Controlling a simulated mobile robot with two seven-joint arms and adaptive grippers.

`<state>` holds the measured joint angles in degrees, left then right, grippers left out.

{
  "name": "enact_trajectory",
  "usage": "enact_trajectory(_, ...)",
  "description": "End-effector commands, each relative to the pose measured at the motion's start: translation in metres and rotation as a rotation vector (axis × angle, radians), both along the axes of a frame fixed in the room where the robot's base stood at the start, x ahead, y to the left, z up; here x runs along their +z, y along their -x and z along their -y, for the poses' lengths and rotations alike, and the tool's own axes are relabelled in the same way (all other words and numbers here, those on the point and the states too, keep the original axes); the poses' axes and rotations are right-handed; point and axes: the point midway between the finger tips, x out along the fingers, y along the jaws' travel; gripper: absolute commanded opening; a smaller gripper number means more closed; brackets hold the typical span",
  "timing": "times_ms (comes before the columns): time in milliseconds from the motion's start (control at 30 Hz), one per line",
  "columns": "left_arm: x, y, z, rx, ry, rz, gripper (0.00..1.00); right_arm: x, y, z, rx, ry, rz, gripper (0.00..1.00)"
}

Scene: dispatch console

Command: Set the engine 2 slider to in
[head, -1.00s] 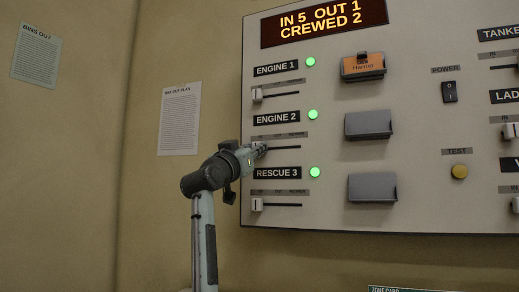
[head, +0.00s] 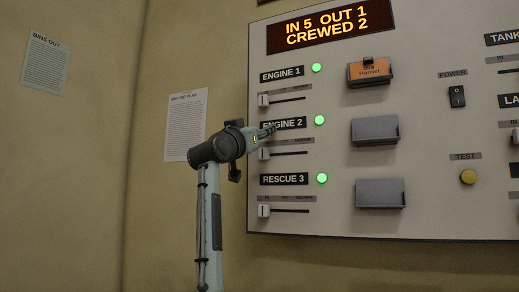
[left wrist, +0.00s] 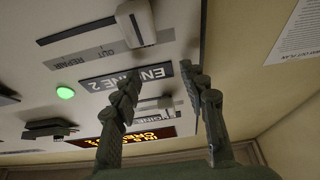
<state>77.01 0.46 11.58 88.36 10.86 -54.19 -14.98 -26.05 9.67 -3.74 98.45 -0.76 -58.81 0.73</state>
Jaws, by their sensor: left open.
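The engine 2 slider knob (head: 264,154) is white and stands at the left end of its dark track, the same end as the engine 1 and rescue 3 knobs. In the left wrist view, which is turned over, the knob (left wrist: 140,22) is at the top, beyond the OUT and REPAIR marks; the IN mark is not readable. My left gripper (head: 270,131) is in front of the ENGINE 2 label (head: 284,123), just above the knob. Its fingers (left wrist: 165,95) are apart with nothing between them, and the knob is outside them. My right gripper is not in view.
The engine 1 slider knob (head: 263,100) is above and the rescue 3 knob (head: 264,211) below. The display (head: 327,31) reads IN 5 OUT 1 CREWED 2. A green lamp (head: 320,120) is lit beside the ENGINE 2 label. Grey holders (head: 375,131) stand out right of the sliders.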

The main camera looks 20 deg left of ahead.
Motion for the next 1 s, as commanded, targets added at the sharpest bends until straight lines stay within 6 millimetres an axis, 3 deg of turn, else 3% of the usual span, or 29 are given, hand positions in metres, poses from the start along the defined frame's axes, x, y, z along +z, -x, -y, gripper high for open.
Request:
enact_trajectory(100, 0.022, 0.001, 0.0, 0.0, 0.0, 0.001, 0.43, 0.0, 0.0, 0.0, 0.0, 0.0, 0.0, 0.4)
enact_trajectory(300, 0.037, 0.0, 0.0, 0.0, 0.0, -0.001, 0.43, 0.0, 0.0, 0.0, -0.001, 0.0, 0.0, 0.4)
enact_trajectory(1000, 0.038, 0.0, 0.0, 0.0, 0.001, 0.0, 0.43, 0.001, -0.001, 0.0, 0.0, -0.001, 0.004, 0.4)
